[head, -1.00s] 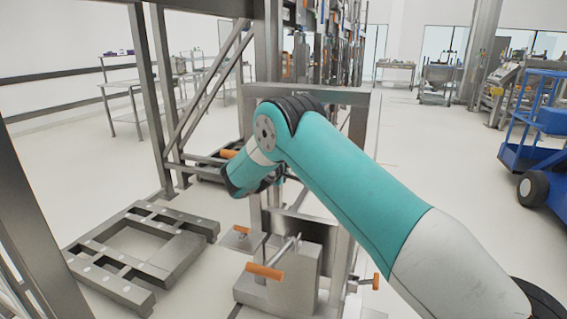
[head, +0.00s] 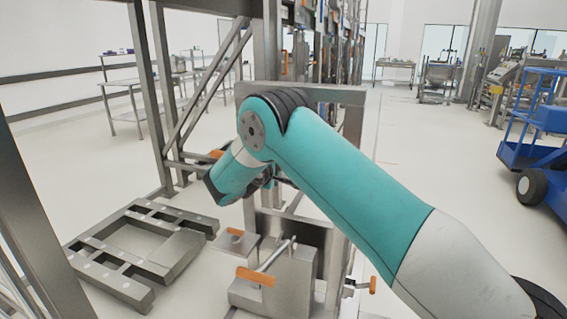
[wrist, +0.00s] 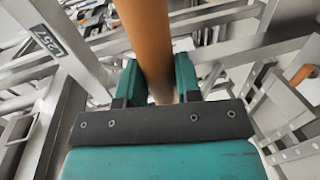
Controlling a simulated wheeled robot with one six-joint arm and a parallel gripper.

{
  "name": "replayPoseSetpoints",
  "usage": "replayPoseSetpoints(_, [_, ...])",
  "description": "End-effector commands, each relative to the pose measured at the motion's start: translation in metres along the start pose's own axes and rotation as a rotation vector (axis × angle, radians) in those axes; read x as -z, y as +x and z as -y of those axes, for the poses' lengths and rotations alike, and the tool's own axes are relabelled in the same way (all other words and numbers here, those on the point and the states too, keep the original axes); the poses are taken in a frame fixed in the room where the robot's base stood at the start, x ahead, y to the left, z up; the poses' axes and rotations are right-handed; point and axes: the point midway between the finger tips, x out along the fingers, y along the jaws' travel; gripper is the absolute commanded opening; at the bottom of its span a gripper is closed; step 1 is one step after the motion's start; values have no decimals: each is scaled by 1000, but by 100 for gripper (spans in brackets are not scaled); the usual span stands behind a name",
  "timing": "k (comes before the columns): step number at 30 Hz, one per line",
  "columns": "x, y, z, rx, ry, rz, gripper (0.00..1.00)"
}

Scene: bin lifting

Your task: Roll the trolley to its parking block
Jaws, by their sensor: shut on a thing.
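In the wrist view my gripper (wrist: 160,88) is shut on an orange bar (wrist: 148,35), with one teal finger on each side. In the head view my teal arm hides the gripper and its hold. Below and behind the arm stands a grey metal upright frame (head: 345,97) with a box-like base (head: 300,280) and orange-gripped handles (head: 256,276); it looks like the trolley. A low grey metal floor frame (head: 180,252) with open gaps lies left of it, apart from it. I cannot tell for certain which piece is the parking block.
A tall steel rack post (head: 152,110) with diagonal braces stands behind left. Another post (head: 40,230) is close at the left edge. A blue wheeled cart (head: 535,150) is at the right. The floor (head: 430,185) between the trolley and the cart is clear.

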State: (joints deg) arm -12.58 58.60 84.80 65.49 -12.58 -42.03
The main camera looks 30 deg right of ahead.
Motion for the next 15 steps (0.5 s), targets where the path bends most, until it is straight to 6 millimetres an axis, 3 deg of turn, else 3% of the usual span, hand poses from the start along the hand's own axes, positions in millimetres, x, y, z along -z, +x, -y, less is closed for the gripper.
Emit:
replayPoseSetpoints(3, [6, -8, 4, 5, -2, -16, 0])
replayPoseSetpoints(13, [3, -6, 3, 3, 2, -14, 0])
replayPoseSetpoints(14, [3, -5, 3, 2, 2, -13, 34])
replayPoseSetpoints(15, [3, -5, 3, 2, 2, -13, 43])
